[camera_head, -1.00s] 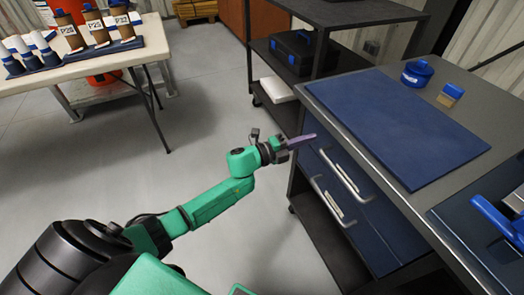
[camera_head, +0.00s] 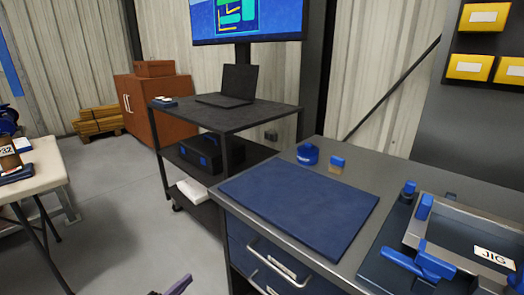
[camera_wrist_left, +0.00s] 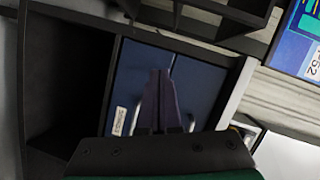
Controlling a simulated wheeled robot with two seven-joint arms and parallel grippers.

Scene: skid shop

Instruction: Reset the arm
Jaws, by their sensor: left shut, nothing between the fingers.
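My left gripper (camera_head: 180,285) shows only at the bottom edge of the head view, as a purple fingertip in front of the workbench drawers. The rest of the left arm is out of that view. In the left wrist view, the purple fingers of my left gripper (camera_wrist_left: 159,78) are together with nothing between them. They point toward the blue drawer fronts (camera_wrist_left: 190,75); I cannot tell the gap to them. My right gripper is not in view.
The workbench carries a blue mat (camera_head: 298,205), a blue round container (camera_head: 307,154) and a grey jig (camera_head: 455,240). A black cart (camera_head: 225,116) with a laptop (camera_head: 236,84) stands behind. A light table (camera_head: 40,178) is at the left. Open floor (camera_head: 115,215) lies between.

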